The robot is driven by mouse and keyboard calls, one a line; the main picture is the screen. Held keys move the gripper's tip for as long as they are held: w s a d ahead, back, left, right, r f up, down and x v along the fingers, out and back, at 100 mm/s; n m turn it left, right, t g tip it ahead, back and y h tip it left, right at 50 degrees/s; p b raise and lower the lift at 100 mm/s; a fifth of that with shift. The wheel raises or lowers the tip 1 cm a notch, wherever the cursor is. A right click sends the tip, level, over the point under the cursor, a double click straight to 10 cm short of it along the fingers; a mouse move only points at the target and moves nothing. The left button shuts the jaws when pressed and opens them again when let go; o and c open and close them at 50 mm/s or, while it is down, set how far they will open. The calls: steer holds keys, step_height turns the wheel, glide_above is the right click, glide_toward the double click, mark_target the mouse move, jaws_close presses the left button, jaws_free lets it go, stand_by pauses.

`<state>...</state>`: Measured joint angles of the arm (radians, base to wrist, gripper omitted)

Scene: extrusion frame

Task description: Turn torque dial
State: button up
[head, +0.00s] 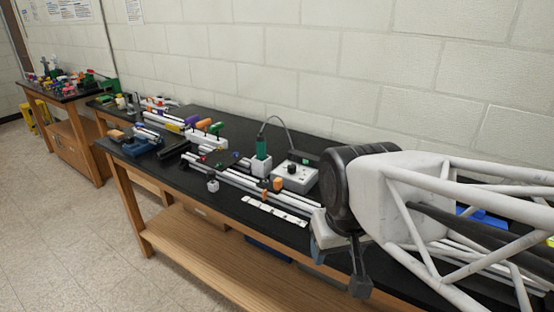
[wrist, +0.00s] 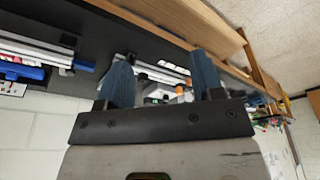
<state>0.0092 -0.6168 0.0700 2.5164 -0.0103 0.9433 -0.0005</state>
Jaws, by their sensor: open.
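A white control box (head: 296,178) stands on the black bench top, with a small dark round dial (head: 292,169) on its upper face. A cable arches from it to a green-handled driver (head: 262,148) upright in a white holder (head: 261,165). My gripper (head: 340,266) is at the bench's front edge, right of and nearer than the box, apart from it. In the wrist view my gripper (wrist: 163,82) shows two blue fingers spread wide with nothing held. White and dark parts appear beyond them; I cannot make out the dial there.
Aluminium extrusions (head: 235,182) and a white strip with holes (head: 275,211) lie in front of the box. Orange, purple and green clamps (head: 203,124) stand farther left. A pale block wall (head: 300,65) runs behind the bench. A lower wooden shelf (head: 200,250) sits beneath.

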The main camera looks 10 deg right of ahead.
steer(key=w+r+n, duration=0.2)
steer(key=w+r, duration=0.1)
steer(key=w, duration=0.9)
steer(key=n+g, duration=0.3)
steer(key=n, duration=0.5)
glide_above(291, 165)
steer(key=f, duration=1)
steer(key=shift+s+f, duration=0.35)
steer(key=shift+s, duration=0.05)
steer(key=shift+w+f, duration=0.2)
steer(key=shift+w, duration=0.15)
steer(key=shift+f, duration=0.1)
steer(key=shift+f, duration=3.8)
steer(key=c, duration=0.9)
